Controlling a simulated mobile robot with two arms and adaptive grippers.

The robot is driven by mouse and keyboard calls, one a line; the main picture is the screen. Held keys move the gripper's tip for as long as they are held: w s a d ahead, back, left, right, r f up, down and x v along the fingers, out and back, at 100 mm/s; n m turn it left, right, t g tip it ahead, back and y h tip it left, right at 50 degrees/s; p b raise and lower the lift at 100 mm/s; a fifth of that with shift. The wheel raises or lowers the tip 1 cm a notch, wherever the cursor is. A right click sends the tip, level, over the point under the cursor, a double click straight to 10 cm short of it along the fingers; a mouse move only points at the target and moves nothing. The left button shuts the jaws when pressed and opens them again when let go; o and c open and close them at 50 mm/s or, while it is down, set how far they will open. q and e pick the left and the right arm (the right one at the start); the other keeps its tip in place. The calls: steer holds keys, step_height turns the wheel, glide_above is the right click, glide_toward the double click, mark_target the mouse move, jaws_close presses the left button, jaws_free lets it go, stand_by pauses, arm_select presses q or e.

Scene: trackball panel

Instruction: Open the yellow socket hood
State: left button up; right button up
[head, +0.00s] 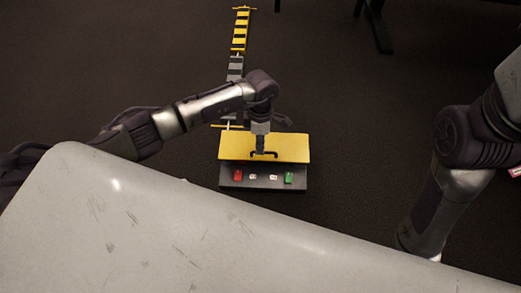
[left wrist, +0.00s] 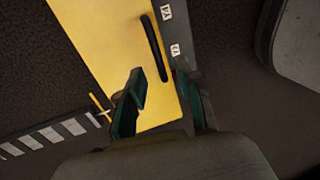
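The yellow hood (head: 228,147) lies flat along the far side of a dark panel (head: 263,186), with a black bar handle (head: 273,155) near its front edge. My left gripper (head: 261,151) hangs over the hood, by the handle. In the left wrist view the hood (left wrist: 100,38) runs beneath the fingers, and the handle (left wrist: 154,48) shows just beyond the fingertips. Contact with the hood cannot be told. My right arm shows at the right of the head view; its gripper is out of sight.
The panel's front strip has a red button (head: 238,175), two small white labels (head: 253,177) and a green button (head: 288,178). Behind it a striped yellow and black strip (head: 240,35) lies on the dark floor. Floor beside the panel is clear.

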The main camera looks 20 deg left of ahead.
arm_select(q)
steer(key=shift+s+d+f+b, duration=0.1)
steer(key=shift+f+b, duration=0.1)
steer(key=shift+f, duration=0.35)
steer(key=shift+s+f+b, duration=0.1)
steer(key=shift+f+b, duration=0.05)
steer(key=shift+f, duration=0.4)
jaws_close()
